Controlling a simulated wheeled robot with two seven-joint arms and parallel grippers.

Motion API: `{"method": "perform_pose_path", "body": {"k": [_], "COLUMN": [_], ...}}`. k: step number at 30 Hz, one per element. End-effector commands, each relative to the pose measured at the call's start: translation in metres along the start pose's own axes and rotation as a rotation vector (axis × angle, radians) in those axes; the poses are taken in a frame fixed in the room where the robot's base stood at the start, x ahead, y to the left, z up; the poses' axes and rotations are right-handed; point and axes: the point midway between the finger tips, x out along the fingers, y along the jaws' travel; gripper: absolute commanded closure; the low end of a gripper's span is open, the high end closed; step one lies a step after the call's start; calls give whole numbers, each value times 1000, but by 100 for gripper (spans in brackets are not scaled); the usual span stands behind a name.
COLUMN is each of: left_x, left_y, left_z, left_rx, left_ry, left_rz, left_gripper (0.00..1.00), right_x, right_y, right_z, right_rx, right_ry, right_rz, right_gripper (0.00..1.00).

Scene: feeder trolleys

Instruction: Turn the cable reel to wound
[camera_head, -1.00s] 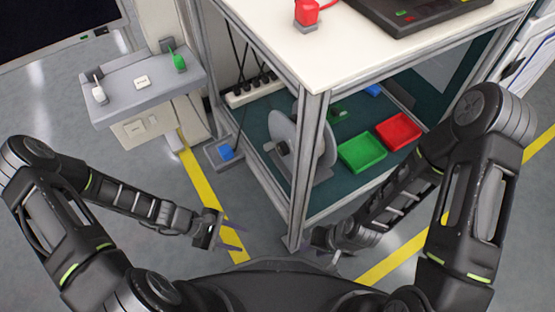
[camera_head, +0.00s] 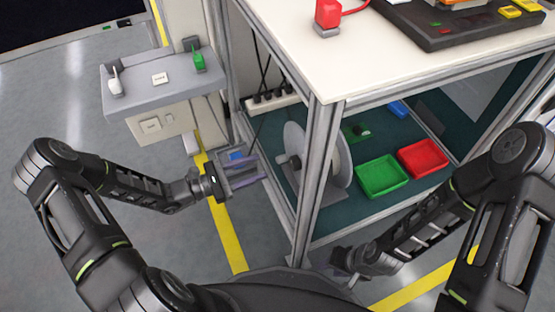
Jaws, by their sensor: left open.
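The cable reel (camera_head: 338,153) is a grey disc with a dark knob on its left face. It stands on the lower shelf of the trolley, partly hidden behind the front corner post. My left gripper (camera_head: 255,172) is open and empty, left of the reel and outside the trolley frame. It is apart from the reel. My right gripper (camera_head: 340,268) is low near the foot of the corner post. Its fingers are dark and mostly hidden, so their state is unclear.
A green tray (camera_head: 383,176) and a red tray (camera_head: 423,158) sit right of the reel. A power strip (camera_head: 272,101) is behind it. The corner post (camera_head: 318,185) stands before the reel. A grey switch box (camera_head: 163,85) stands at the left. A blue item (camera_head: 236,155) lies behind my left gripper.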

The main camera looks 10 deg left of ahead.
Motion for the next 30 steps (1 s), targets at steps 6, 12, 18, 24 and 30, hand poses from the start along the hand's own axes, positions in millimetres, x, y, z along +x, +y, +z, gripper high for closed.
{"method": "perform_pose_path", "body": {"k": [6, 12, 18, 24, 30], "left_x": [29, 59, 72, 73, 72], "left_y": [-2, -2, -1, 0, 0], "left_z": [-2, -2, 0, 0, 0], "left_rx": [0, 1, 0, 0, 0], "left_ry": [-3, -1, 0, 1, 1], "left_rz": [-4, -3, -1, -1, -1], "left_gripper": [57, 57, 57, 57, 70], "right_x": [9, 17, 20, 19, 19], "right_y": [3, 5, 6, 6, 6], "right_z": [-1, -2, -3, -3, -2], "right_rx": [0, 1, 1, 1, 1], "right_ry": [4, 9, 11, 11, 11], "right_rz": [0, 0, 0, 0, 0], "right_gripper": [64, 64, 64, 64, 64]}}
